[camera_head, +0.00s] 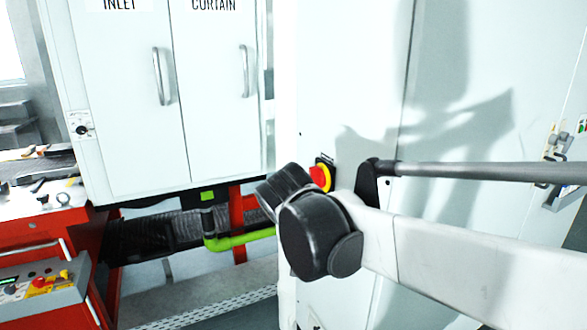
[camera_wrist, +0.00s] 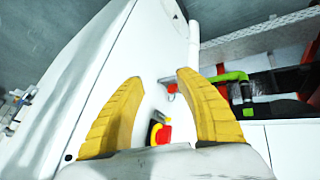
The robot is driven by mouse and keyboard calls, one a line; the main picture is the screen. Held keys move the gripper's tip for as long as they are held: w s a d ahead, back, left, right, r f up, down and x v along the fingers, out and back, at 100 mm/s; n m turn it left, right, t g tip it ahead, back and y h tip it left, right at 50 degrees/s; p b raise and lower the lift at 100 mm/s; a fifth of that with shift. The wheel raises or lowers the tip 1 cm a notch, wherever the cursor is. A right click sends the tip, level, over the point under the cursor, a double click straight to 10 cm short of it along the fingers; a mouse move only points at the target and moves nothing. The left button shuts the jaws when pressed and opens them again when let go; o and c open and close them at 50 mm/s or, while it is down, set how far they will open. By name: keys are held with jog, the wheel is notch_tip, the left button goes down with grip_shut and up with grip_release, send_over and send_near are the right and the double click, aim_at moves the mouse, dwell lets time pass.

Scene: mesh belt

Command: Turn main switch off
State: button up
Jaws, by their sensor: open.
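The main switch (camera_head: 320,176), a red rotary knob on a yellow plate with a black edge, is on the pale cabinet front in the head view, just above my arm's dark wrist joint. It also shows in the wrist view (camera_wrist: 160,133), low between my fingers and partly hidden by the gripper body. My gripper (camera_wrist: 160,77) is open, with its two yellow ribbed fingers apart on either side of the switch and nothing between the tips. I see no contact with the knob. My fingers are hidden in the head view. The knob's exact turn angle is unclear.
A double-door cabinet (camera_head: 130,110) with two handles stands at the left. A red tool cart (camera_head: 75,235) is below it, with a small control box (camera_head: 45,283). A green pipe (camera_head: 238,240) runs under the cabinet. More fittings (camera_head: 558,145) are at the far right.

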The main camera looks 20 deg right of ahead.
jog(key=w+d+r+m+g+h+p, duration=0.1)
jog(key=w+d+r+m+h+p, duration=0.25)
jog(key=w, duration=0.75)
jog(key=m+g+h+p, duration=0.2)
jog(key=m+g+h, duration=0.1)
jog(key=m+h, duration=0.7)
send_near(310, 173)
jog(key=shift+y, duration=0.25)
jog(key=d+b, duration=0.1)
jog(key=d, duration=0.2)
jog(key=d+b, duration=0.1)
jog(key=d, duration=0.3)
jog(key=d+b, duration=0.1)
jog(key=d, duration=0.3)
jog(key=shift+w+d+r, duration=0.1)
jog(key=shift+w+r, duration=0.1)
jog(key=shift+w, duration=0.05)
jog(key=shift+c, duration=0.2)
grip_shut()
